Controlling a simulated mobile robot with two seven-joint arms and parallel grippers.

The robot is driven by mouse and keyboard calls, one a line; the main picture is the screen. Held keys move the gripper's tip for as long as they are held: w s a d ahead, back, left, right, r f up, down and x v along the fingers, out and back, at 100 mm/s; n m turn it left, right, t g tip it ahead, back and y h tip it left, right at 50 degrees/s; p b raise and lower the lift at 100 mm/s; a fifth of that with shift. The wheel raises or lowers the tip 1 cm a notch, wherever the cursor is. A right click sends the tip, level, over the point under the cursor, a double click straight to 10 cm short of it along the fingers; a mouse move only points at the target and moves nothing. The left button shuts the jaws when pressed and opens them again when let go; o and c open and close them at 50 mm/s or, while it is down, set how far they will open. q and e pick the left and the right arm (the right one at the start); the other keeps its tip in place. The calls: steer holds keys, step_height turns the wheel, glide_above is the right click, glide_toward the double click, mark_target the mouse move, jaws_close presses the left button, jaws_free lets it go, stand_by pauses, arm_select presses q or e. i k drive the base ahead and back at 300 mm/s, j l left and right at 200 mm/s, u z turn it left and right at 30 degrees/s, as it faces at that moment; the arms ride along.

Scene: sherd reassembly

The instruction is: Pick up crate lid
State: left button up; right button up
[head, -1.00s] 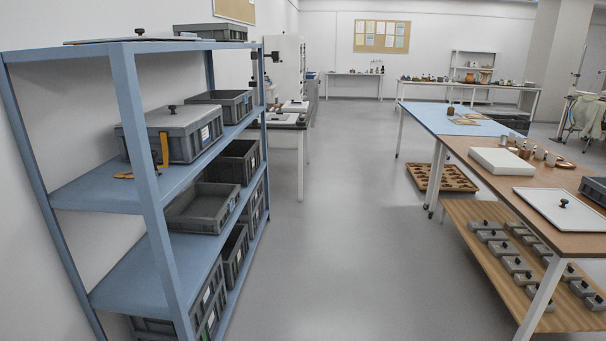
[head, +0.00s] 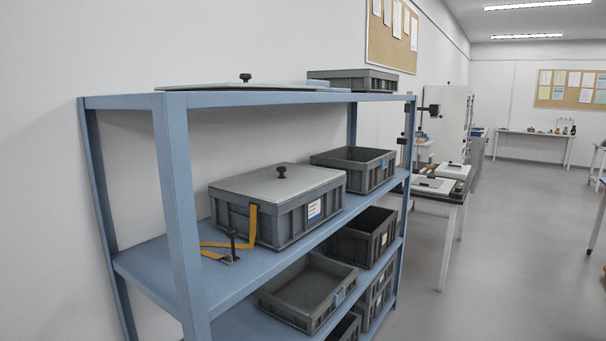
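A pale grey crate lid (head: 312,178) with a black knob lies on a closed grey crate (head: 292,222) on the blue rack's upper-middle shelf. An orange strap (head: 252,227) hangs at the crate's front and runs onto the shelf. A small black-handled fitting (head: 230,256) stands by the strap. Another flat lid-like panel (head: 205,87) with a black knob lies on the rack's top shelf. Neither of my grippers is in view.
The blue rack (head: 176,190) has a front post left of the closed crate. An open grey crate (head: 352,168) stands right behind it. More crates (head: 306,288) fill lower shelves. A table (head: 445,189) stands beyond the rack. The floor (head: 500,250) at right is clear.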

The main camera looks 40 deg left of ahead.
mark_target(278, 183)
steer(key=i+u, duration=0.15)
steer(key=i, duration=0.25)
steer(key=i+l+u, duration=0.2)
steer(key=i, duration=0.2)
steer(key=i+l+u, duration=0.15)
steer(key=i, duration=0.3)
steer(key=i+l+u, duration=0.15)
steer(key=i+u, duration=0.25)
steer(key=i+l+u, duration=0.25)
steer(key=u, duration=0.2)
steer(key=i+l+u, duration=0.2)
steer(key=l+u, duration=0.2)
steer(key=i+l+u, duration=0.2)
steer(key=l+u, duration=0.2)
